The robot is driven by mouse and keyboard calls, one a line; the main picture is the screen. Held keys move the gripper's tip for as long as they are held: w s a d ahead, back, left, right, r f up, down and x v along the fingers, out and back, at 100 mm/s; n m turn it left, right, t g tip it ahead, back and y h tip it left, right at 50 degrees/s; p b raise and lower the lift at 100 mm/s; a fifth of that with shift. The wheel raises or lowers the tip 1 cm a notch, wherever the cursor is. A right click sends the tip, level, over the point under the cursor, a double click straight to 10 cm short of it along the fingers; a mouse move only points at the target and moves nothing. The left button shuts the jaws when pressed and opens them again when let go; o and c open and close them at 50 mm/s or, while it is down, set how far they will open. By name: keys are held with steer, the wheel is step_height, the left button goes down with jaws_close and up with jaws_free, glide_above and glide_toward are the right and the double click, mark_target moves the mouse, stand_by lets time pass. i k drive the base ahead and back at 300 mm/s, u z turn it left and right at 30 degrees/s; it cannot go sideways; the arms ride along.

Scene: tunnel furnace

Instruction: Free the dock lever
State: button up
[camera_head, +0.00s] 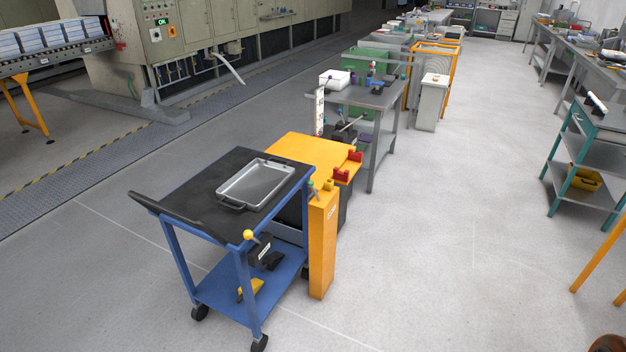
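A blue cart (173,228) with a black top stands in the middle foreground, against a yellow dock (312,150). A yellow dock post (322,245) stands at the cart's right front corner. A lever with a yellow ball knob (249,234) is at the cart's near edge, beside a black box with a white label (264,251). My gripper is not in view.
A grey metal tray (229,194) lies on the cart top. A grey workbench (355,97) with bottles stands behind the dock. A teal-framed shelf (583,165) is at right. A large machine (190,40) is at upper left. The floor right of the dock is open.

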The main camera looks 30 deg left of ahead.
mark_target(310, 183)
steer(key=u, duration=0.7)
steer(key=i, duration=1.15)
steer(key=u, duration=1.1)
steer(key=i, duration=0.85)
steer(key=u, duration=0.15)
